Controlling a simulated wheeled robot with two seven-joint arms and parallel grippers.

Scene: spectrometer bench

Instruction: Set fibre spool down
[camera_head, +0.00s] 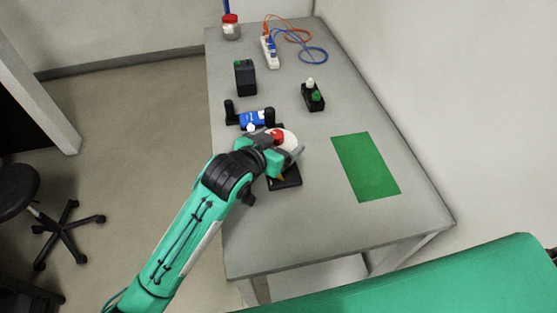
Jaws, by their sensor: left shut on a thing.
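My left gripper (289,157) is over the left part of the bench, shut on the fibre spool (289,138), a white round piece with a red middle. The gripper hides part of the spool. A black base (287,180) lies just below the gripper on the bench; I cannot tell whether the spool touches it. A flat green mat (365,166) lies to the right of the gripper, bare. My right gripper is not in view.
On the grey bench (310,235) behind the gripper are a blue and black device (256,118), a black box (245,78), a black block with green and white knobs (313,97), a power strip (270,51) with cables and a red-lidded jar (231,27). The front is clear.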

